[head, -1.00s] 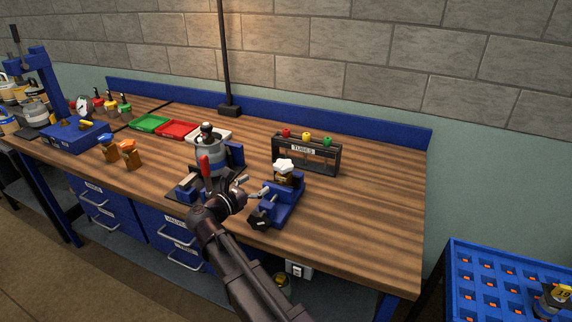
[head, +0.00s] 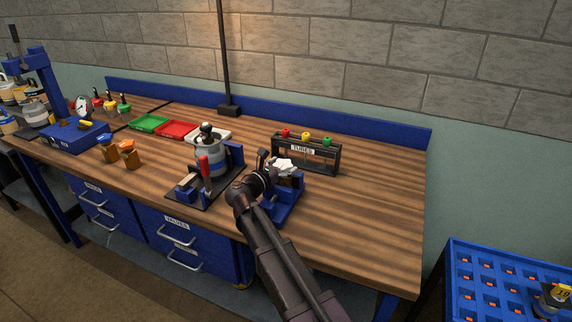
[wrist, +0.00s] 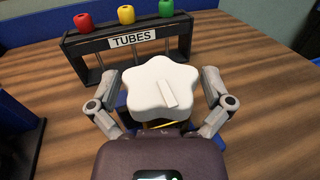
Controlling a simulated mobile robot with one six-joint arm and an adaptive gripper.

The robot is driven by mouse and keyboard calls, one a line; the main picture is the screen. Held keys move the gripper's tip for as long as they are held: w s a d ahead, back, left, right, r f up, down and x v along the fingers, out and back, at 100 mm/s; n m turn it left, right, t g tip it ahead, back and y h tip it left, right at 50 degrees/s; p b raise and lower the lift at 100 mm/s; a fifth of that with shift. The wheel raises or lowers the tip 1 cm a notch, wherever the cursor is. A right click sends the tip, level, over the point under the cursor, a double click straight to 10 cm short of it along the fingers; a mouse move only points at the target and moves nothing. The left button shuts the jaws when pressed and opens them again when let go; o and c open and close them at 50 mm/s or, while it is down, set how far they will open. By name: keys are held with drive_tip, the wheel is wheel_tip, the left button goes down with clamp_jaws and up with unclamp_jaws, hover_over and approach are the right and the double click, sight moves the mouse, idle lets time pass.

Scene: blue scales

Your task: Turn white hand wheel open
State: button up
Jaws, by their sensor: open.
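The white hand wheel (wrist: 152,88) is a lobed knob with a raised bar on its top. It sits in the middle of the wrist view, above a blue fixture. In the head view the wheel (head: 286,166) shows partly behind my gripper, on the blue fixture (head: 286,211). My gripper (wrist: 160,128) is open, with one finger on each side of the wheel. Some gap shows between the fingers and the wheel's lobes. My gripper's palm hides the wheel's near lower side and most of the fixture below.
The black TUBES rack (head: 307,156) with red, yellow and green caps stands just behind the wheel. A clamp stand holding a grey canister (head: 211,160) is to the left. Green and red trays (head: 177,129) lie farther left. The bench's right part is clear.

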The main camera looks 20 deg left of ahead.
drive_tip(key=shift+w+d, duration=0.2)
drive_tip(key=shift+w, duration=0.15)
drive_tip(key=c, duration=0.9)
